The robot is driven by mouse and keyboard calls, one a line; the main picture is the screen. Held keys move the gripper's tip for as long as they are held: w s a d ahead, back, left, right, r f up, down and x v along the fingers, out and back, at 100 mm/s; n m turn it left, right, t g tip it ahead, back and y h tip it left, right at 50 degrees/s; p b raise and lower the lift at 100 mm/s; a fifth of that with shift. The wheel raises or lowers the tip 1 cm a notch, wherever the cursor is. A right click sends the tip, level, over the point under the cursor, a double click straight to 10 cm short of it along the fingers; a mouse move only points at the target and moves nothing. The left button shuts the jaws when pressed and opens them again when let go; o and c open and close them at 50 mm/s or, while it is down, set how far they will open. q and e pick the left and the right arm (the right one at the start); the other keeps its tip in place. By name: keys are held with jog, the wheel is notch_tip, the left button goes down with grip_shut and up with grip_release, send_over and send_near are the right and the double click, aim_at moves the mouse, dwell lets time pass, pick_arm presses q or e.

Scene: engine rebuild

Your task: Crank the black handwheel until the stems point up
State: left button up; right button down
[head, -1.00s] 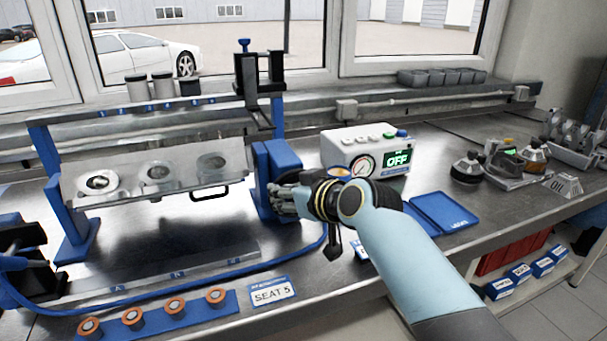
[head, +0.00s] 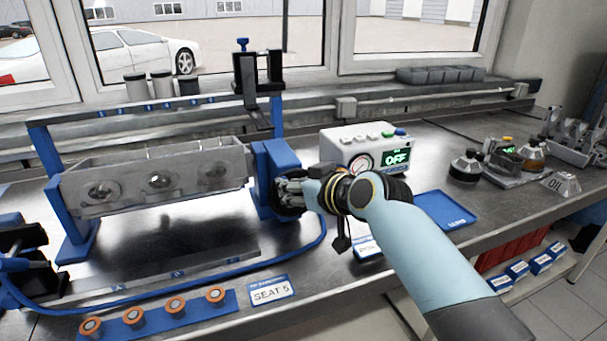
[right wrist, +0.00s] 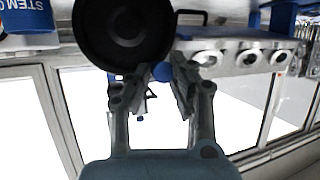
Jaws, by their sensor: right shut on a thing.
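The black handwheel (right wrist: 123,35) shows large at the top of the right wrist view. In the head view it is mostly hidden behind my right gripper (head: 292,190), at the right end of the blue stand (head: 275,165). My right gripper (right wrist: 160,82) is shut at the wheel's rim, with a round blue knob (right wrist: 163,71) between its fingers. The grey cylinder head (head: 155,172) hangs in the stand, its side with round valve faces turned toward me and slightly tilted. The stems cannot be made out. My left gripper is not in view.
A white box (head: 362,146) reading OFF stands behind my right arm. A blue tray (head: 443,208) lies to its right. A blue strip with orange-ringed parts (head: 172,308) and a SEAT 5 card (head: 270,291) lie in front. A blue hose (head: 200,285) crosses the bench.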

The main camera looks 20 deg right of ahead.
jog(key=shift+s+d+f, duration=0.1)
jog(key=shift+f, duration=0.15)
jog(key=shift+d+r, duration=0.2)
jog(key=shift+d, duration=0.3)
jog(key=shift+d+r, duration=0.2)
jog(key=shift+d, duration=0.2)
jog(key=p+v, duration=0.5)
jog(key=v, duration=0.3)
jog(key=shift+d, duration=0.4)
